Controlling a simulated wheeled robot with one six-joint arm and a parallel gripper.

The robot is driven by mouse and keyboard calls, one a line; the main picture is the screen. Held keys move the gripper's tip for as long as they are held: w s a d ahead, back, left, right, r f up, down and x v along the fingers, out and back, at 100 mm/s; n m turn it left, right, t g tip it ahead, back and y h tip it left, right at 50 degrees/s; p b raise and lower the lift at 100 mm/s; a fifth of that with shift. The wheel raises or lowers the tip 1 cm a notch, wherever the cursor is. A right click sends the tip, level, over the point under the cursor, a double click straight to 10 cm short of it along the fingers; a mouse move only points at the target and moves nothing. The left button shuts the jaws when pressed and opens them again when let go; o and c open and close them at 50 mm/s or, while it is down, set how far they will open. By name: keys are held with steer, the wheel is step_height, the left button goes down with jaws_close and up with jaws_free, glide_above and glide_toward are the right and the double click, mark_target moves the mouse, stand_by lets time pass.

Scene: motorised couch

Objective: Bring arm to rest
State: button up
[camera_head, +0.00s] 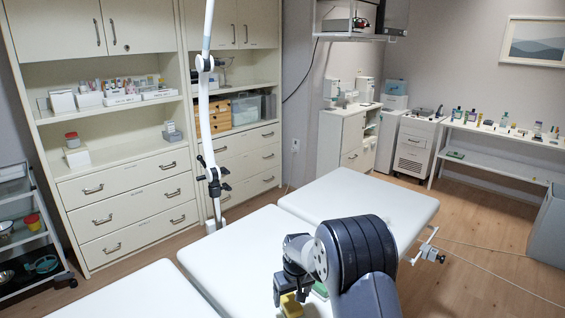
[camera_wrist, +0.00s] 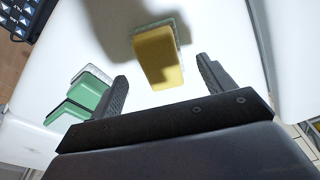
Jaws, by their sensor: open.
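My gripper (camera_wrist: 163,88) is open and empty in the wrist view, its two dark fingers apart above the white couch (camera_wrist: 225,60). The couch (camera_head: 245,250) is in white padded sections in the head view. My arm is bent over its middle section, and my fingers are hard to make out there.
Two green and white items (camera_wrist: 82,97) lie on the couch left of my gripper. A white jointed pole (camera_head: 204,120) rises beside the couch. Cream cabinets (camera_head: 125,205) stand behind at left, and a shelf table with bottles (camera_head: 500,137) at back right. Floor at right holds cables (camera_head: 490,272).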

mark_target(291, 302)
steer(key=f, duration=0.4)
steer(key=shift+w+a+f, duration=0.15)
steer(key=shift+w+f, duration=0.15)
steer(key=shift+f, duration=0.1)
steer(key=shift+r, duration=1.5)
